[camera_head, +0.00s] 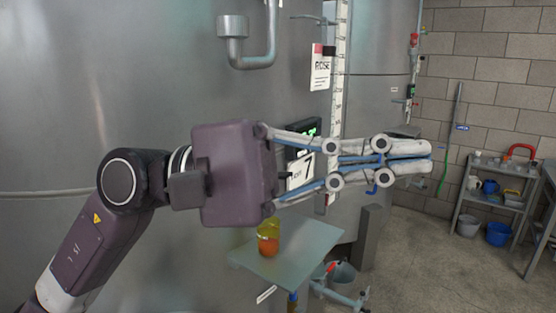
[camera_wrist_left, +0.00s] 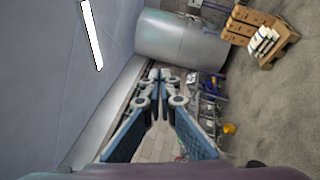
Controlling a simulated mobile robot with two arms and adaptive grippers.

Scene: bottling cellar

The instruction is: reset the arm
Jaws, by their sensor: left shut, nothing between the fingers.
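My left arm reaches in from the left in the head view, and its gripper (camera_head: 430,157) points to the right with its fingers closed together. Nothing is held between the fingers. The same gripper shows in the left wrist view (camera_wrist_left: 160,76), its fingertips meeting in front of the camera. It is in the air in front of a large steel tank (camera_head: 110,70) and touches nothing that I can see. My right gripper is in neither view.
A small table (camera_head: 310,250) below the gripper bears a cup of orange-red liquid (camera_head: 268,240). A shelf (camera_head: 485,205) with tools stands at the right. Cardboard boxes (camera_wrist_left: 247,20) show in the wrist view. Open floor lies between table and shelf.

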